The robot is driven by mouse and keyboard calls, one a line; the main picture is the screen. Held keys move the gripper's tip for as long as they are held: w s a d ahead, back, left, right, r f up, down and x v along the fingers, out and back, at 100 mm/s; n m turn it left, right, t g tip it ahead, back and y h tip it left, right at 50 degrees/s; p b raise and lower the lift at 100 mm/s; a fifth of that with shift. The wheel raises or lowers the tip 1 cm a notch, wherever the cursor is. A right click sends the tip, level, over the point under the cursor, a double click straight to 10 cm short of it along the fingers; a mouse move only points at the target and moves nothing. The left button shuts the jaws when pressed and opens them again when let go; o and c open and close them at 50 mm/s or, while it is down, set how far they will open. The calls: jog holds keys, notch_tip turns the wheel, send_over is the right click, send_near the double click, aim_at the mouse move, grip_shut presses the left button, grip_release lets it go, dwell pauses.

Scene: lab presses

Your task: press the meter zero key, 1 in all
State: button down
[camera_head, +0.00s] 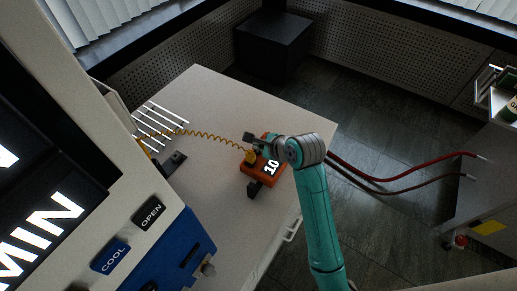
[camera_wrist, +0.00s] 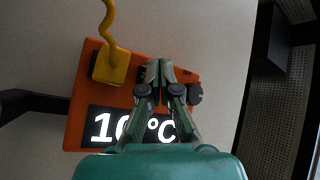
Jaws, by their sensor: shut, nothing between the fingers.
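The orange meter (camera_head: 262,180) lies on the white bench in the head view, with my teal arm reaching over it from the right. In the wrist view the meter (camera_wrist: 84,75) shows a lit display (camera_wrist: 104,125) reading 10 °C, partly covered by my gripper. A yellow plug (camera_wrist: 111,66) with a coiled yellow cord sits at its upper left. A dark round knob (camera_wrist: 195,94) sits at its right edge. My gripper (camera_wrist: 159,64) is shut and empty, its fingertips over the upper middle of the meter. A dark key there is mostly hidden by the fingers; contact cannot be told.
The bench top (camera_head: 195,95) is mostly clear around the meter. A wire rack (camera_head: 160,120) stands at its left. A machine with OPEN (camera_head: 149,213) and COOL (camera_head: 110,256) keys stands at the lower left. Red hoses (camera_head: 400,175) hang at the right.

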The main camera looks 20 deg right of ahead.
jog(key=shift+f, duration=0.25)
jog(key=shift+r, duration=0.2)
dwell(0.4)
jog(key=shift+r, duration=0.65)
jog(key=shift+r, duration=2.5)
jog(key=shift+s, duration=0.1)
